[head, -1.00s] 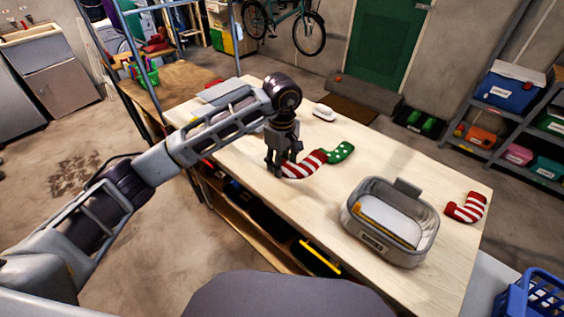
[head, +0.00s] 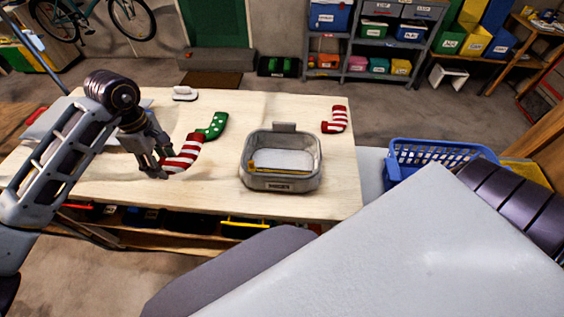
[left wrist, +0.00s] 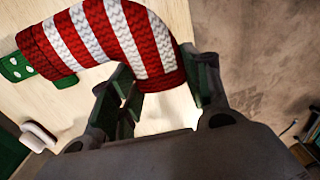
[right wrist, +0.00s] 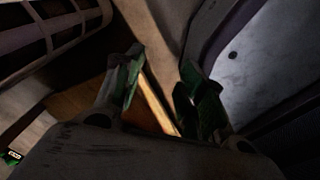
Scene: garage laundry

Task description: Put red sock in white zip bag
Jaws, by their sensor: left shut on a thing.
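A red-and-white striped sock (head: 185,154) is at the left of the table in the head view. My left gripper (head: 158,170) is shut on its near end; the sock fills the space between the fingers (left wrist: 160,85) in the left wrist view (left wrist: 120,35). A grey-rimmed open zip bag (head: 244,168) with a pale inside and a yellow strip at its front stands right of it, its flap up at the back. A second red-striped sock (head: 336,120) lies at the table's far right. My right gripper (right wrist: 160,78) is open and empty in the right wrist view.
A green dotted sock (head: 213,125) touches or nearly touches the striped sock's far end. A white brush-like object (head: 185,94) lies at the table's back. A blue basket (head: 440,150) stands right of the table (head: 300,112). The table between sock and bag is clear.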

